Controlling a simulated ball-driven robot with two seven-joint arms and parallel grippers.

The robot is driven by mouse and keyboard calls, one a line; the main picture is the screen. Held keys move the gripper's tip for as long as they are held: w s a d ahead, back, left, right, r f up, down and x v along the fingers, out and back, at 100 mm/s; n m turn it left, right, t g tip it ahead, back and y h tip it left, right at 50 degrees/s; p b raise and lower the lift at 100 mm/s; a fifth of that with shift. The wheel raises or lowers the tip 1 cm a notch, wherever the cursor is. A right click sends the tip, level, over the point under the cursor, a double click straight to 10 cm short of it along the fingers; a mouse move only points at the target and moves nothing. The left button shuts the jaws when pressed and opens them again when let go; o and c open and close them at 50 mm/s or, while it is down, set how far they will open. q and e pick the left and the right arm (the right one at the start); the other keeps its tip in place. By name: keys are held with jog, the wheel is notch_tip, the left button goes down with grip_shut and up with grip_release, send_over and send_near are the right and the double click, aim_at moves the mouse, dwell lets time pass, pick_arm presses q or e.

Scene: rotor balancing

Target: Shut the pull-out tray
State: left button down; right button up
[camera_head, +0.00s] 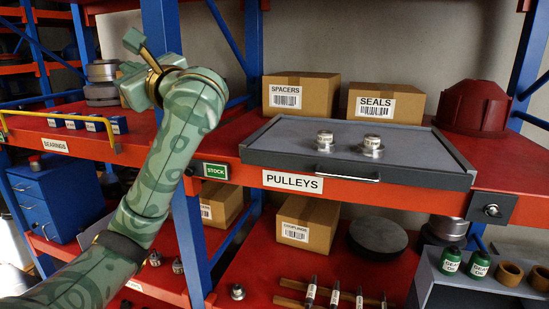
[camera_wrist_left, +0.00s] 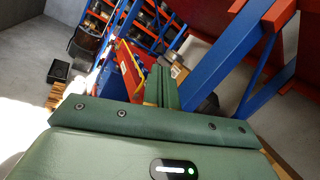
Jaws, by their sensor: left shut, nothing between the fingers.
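The pull-out tray (camera_head: 280,140) is a grey, flat tray with a dark front panel and a bar handle (camera_head: 347,177). It sits on the red shelf above the PULLEYS label, and its front stands out past the shelf's front edge. Two small silver labelled parts (camera_head: 324,141) (camera_head: 372,146) stand upright on it. My left gripper (camera_head: 133,40) is raised at the upper left, well apart from the tray. Its fingers are together and empty, and they also show in the left wrist view (camera_wrist_left: 164,86). My right gripper is out of view.
SPACERS (camera_head: 300,96) and SEALS (camera_head: 385,103) boxes stand behind the tray, with a red dome-shaped part (camera_head: 480,107) at right. A blue upright (camera_head: 163,60) stands behind my left arm.

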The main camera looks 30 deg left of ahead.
pick_arm(q)
jog(key=w+d+f+m+t+h, duration=0.4)
jog(key=w+m+t+h, duration=0.1)
jog(key=w+m+t, duration=0.15)
jog(key=w+d+f+m+t+h, duration=0.2)
jog(key=w+d+f+m+h, duration=0.4)
jog(key=d+f+m+h, duration=0.3)
jog(key=m+g+h+b, duration=0.2)
jog(key=m+h+b, duration=0.15)
jog(key=b, duration=0.35)
send_near(275, 167)
notch_tip(275, 167, down, 4)
jog(key=s+d, duration=0.1)
jog(key=s, duration=0.1)
jog(key=shift+n+t, duration=0.25)
jog(key=shift+n, duration=0.05)
jog(key=w, duration=0.2)
jog(key=w+a+f, duration=0.1)
jog(key=w, duration=0.3)
jog(key=shift+w+a+f, duration=0.15)
jog(key=shift+a+f, duration=0.05)
